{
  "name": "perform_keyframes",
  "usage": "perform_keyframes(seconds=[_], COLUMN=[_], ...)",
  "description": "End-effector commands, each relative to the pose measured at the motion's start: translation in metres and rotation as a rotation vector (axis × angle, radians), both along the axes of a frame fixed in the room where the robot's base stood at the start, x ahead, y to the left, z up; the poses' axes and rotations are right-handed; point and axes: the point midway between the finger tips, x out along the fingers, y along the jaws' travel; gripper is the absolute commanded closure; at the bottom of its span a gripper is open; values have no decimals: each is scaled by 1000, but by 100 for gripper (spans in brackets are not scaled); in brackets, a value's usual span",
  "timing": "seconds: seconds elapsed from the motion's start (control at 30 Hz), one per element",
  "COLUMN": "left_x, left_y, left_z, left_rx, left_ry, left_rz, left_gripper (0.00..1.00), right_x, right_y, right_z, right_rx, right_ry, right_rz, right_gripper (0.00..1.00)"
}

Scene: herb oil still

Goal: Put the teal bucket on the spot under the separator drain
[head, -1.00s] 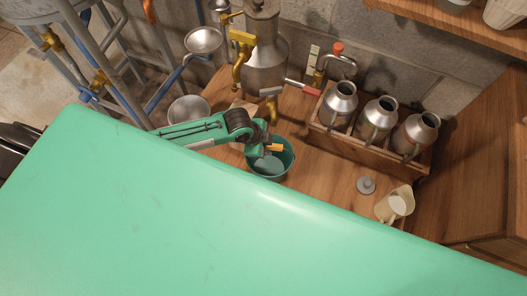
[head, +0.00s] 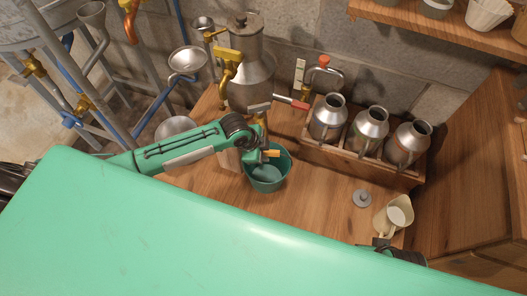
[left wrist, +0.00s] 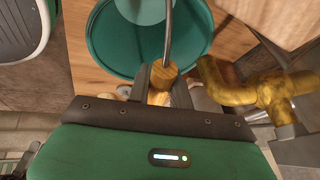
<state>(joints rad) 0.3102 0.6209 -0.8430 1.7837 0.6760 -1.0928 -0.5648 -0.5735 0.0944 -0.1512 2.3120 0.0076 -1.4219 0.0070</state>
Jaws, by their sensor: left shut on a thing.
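The teal bucket (head: 266,184) is upright over the wooden bench, in front of the metal separator can (head: 250,84). I cannot tell whether its base touches the wood. My left gripper (head: 268,152) is shut on the wooden grip of the bucket's wire handle. The left wrist view shows this grip (left wrist: 162,74) between the fingers, with the bucket (left wrist: 112,42) beyond. A brass tap (head: 228,66) sticks out on the can's left side; a brass fitting (left wrist: 245,92) is close right of the fingers. My right gripper (head: 392,251) shows only as a dark part; its jaws are unclear. The spot is not discernible.
A wooden crate with several metal cans (head: 368,130) stands right of the bucket. A grey lid (head: 362,198) and a cream jug (head: 394,215) are on the bench further right. A pale block (head: 229,159) is just left of the bucket. Metal funnels (head: 188,62) hang at left.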

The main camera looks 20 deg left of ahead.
Motion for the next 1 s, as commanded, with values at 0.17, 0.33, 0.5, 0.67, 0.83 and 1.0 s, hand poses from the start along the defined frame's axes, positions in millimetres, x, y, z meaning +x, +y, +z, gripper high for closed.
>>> perform_keyframes(seconds=[0.17, 0.33, 0.5, 0.67, 0.83, 1.0], left_x=[0, 0, -1, -4, -14, -24], left_y=[0, 0, 1, 6, 18, 31], left_z=[0, 0, 0, 15, 49, 84], left_rx=[-1, 0, 1, 1, 2, 2], left_ry=[-1, -1, 0, -1, -2, -2], left_rz=[0, 0, 0, 0, 0, -1], left_gripper=[61, 53, 53, 53, 53, 53], right_x=[0, 0, 0, 0, 4, 4], right_y=[0, 0, 0, 0, 1, 2], right_z=[0, 0, 0, 1, -19, -33], right_rx=[0, 0, 0, 0, -2, -5], right_ry=[0, 0, 0, -1, 21, 38], right_rz=[0, 0, 1, 0, 0, 0], right_gripper=[64, 64, 64, 64, 64, 64])
